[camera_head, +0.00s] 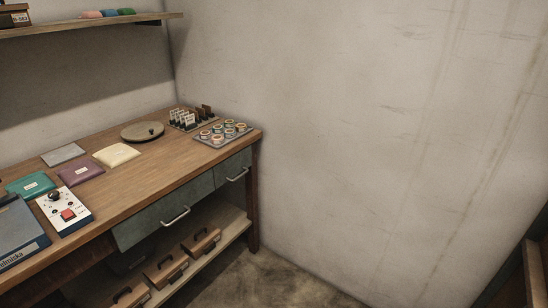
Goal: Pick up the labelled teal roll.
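Several small round rolls sit on a grey tray (203,138) at the right end of the wooden workbench. Their tops show pale, tan, yellow and teal-looking rings, but they are too small for me to pick out a label or tell which is the labelled teal roll. A flat teal packet (22,194) with a white label lies at the left of the bench; it looks like a pouch, not a roll. Neither of my grippers is in view.
A round turntable (133,133), a rack of white cards (188,119), a cream pouch (117,155), a purple pouch (80,173) and a control box (77,219) stand on the bench (150,185). Pink, blue and green items (109,13) lie on the shelf above. Right floor is clear.

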